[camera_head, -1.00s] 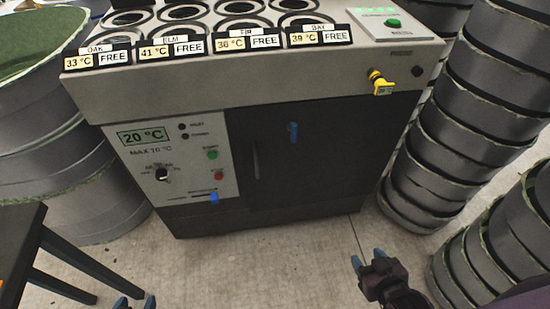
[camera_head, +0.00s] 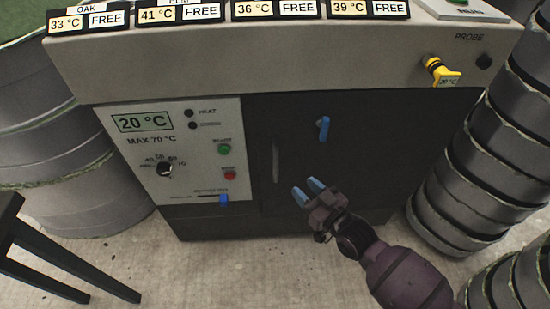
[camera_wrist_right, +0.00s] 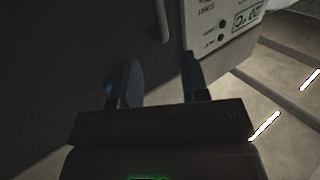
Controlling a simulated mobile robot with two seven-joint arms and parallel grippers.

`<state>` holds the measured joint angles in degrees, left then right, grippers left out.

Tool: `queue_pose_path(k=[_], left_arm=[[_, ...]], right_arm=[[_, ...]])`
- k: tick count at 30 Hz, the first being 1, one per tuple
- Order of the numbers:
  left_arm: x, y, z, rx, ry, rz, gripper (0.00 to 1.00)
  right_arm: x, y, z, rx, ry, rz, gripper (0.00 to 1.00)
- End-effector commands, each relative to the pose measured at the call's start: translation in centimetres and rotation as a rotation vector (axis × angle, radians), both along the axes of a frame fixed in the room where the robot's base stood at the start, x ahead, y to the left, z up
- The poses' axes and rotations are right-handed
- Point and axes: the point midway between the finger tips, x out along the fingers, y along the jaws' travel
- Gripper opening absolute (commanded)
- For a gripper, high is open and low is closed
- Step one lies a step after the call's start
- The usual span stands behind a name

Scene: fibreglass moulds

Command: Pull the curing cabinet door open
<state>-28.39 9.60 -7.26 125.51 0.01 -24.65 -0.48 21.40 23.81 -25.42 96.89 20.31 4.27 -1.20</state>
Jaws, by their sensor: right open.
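The curing cabinet's dark door (camera_head: 360,165) is shut, on the right of its front. A slim vertical dark handle (camera_head: 276,160) is near the door's left edge. A blue lever (camera_head: 323,128) stands roughly upright higher on the door. My right gripper (camera_head: 308,191) is open and empty in front of the door, below and right of the handle, apart from it. In the right wrist view, the handle (camera_wrist_right: 162,20) shows beyond the open blue fingers (camera_wrist_right: 160,68), near the top. My left gripper is out of view.
The control panel (camera_head: 180,185) left of the door reads 20 °C, with a dial, buttons and a blue slider. A yellow probe (camera_head: 440,72) juts from the top right. Stacked grey moulds (camera_head: 455,205) stand at right. A dark table (camera_head: 10,235) is at left.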

Motion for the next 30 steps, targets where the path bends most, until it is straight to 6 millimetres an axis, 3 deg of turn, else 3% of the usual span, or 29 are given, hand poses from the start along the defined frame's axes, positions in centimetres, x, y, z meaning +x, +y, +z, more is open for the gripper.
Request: queue_pose_path(k=[11, 24, 30], left_arm=[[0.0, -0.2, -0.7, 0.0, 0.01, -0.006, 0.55], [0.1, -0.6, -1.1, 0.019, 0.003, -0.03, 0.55], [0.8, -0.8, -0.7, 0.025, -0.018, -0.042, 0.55]], right_arm=[[2.8, 1.6, -0.1, 0.016, -0.029, 0.026, 0.41], [8.5, 5.5, -0.3, 0.015, -0.026, 0.026, 0.41], [10.1, 6.5, -0.2, 0.013, -0.026, 0.026, 0.41]])
